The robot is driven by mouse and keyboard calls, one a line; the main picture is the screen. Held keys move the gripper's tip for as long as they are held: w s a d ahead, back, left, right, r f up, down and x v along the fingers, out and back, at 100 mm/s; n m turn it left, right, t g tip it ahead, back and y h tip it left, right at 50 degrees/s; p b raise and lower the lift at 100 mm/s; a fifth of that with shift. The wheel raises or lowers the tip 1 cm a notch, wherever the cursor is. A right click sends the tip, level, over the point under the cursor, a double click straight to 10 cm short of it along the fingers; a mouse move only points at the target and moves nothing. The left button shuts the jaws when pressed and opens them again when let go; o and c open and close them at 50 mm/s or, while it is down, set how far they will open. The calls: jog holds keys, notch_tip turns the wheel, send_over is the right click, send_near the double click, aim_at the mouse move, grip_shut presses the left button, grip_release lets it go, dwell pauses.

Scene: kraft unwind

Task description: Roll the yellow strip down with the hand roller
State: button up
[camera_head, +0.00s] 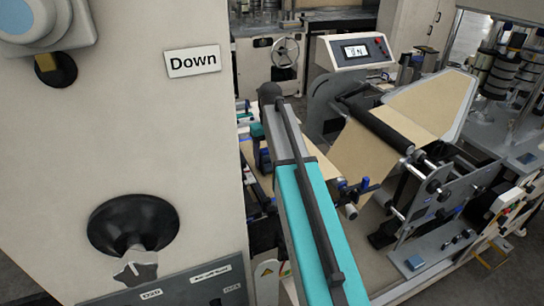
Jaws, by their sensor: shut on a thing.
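My gripper is not in view. I see neither the hand roller nor a yellow strip that I can make out. A tan kraft paper web (362,158) runs over a dark roller (378,126) on the machine at the right and hangs down in front of it. A wider sheet of the same paper (432,104) slopes up behind that roller. A rounded blue and grey part at the top left looks like a piece of my arm.
A large cream cabinet (110,120) with a "Down" label (193,61) and a black knob (134,226) fills the left. A teal and grey beam (304,215) stands beside it. A display box (354,51) sits farther back. Grey floor shows at the lower right.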

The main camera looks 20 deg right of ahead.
jog(key=shift+s, duration=0.9)
dwell(0.5)
